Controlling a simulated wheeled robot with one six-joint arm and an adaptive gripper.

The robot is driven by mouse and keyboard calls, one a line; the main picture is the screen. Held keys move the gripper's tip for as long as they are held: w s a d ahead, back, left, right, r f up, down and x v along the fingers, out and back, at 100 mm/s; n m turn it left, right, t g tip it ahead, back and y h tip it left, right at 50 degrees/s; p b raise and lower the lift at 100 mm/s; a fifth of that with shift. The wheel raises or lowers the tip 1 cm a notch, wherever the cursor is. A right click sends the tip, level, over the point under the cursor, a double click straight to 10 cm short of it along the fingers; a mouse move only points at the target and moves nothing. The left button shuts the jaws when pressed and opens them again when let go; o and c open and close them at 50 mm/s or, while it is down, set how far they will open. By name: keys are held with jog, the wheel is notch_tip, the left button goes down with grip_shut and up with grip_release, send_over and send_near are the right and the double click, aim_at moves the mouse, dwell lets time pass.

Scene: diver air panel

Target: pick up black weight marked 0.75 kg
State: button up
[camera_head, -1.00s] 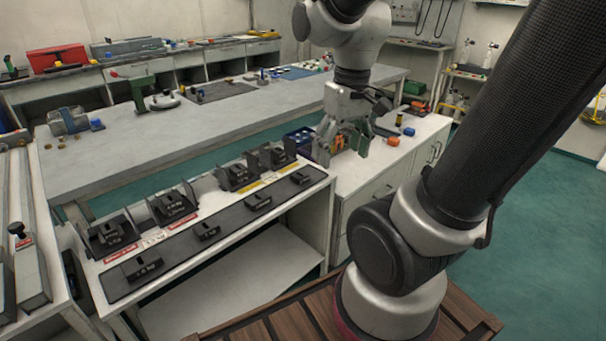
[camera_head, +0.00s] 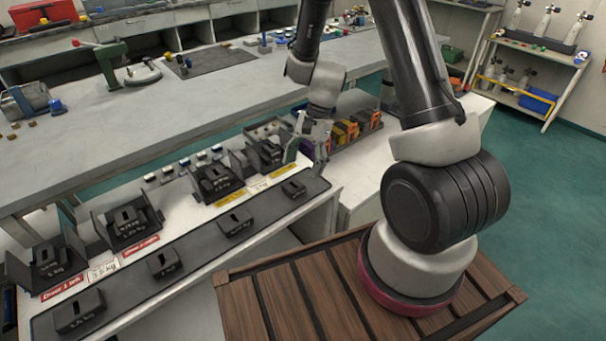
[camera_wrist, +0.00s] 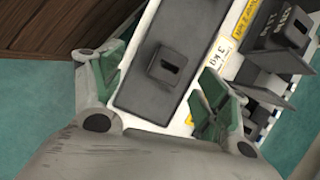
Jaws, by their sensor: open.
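My gripper (camera_head: 312,158) is open and empty over the right end of the black strip, close to the rightmost front weight (camera_head: 293,188). In the wrist view, my open gripper (camera_wrist: 158,78) has its green-padded fingers on either side of a black weight (camera_wrist: 167,66) with a slotted raised top, not touching it as far as I can tell. More front weights stand on the strip: one (camera_head: 235,222), one (camera_head: 163,263) and one (camera_head: 79,310). Their markings are too small to read surely, so I cannot tell which is 0.75 kg.
Behind the black strip (camera_head: 205,257), black holders carry more weights (camera_head: 213,182). Yellow labels (camera_head: 230,198) and red labels (camera_head: 62,287) lie between the rows. A rack of orange and black items (camera_head: 357,130) stands right of my gripper. A long grey table (camera_head: 130,125) lies behind.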

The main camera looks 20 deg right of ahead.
aim_at(293, 185)
jog(key=f, duration=0.2)
jog(key=a+f+m, duration=0.1)
jog(key=f, duration=0.2)
jog(key=a+f+m, duration=0.1)
jog(key=f, duration=0.1)
jog(key=shift+w+a+f+t, duration=0.15)
jog(key=shift+w+a+t, duration=0.05)
jog(key=shift+w+t, duration=0.2)
jog(key=c, duration=1.5)
grip_shut()
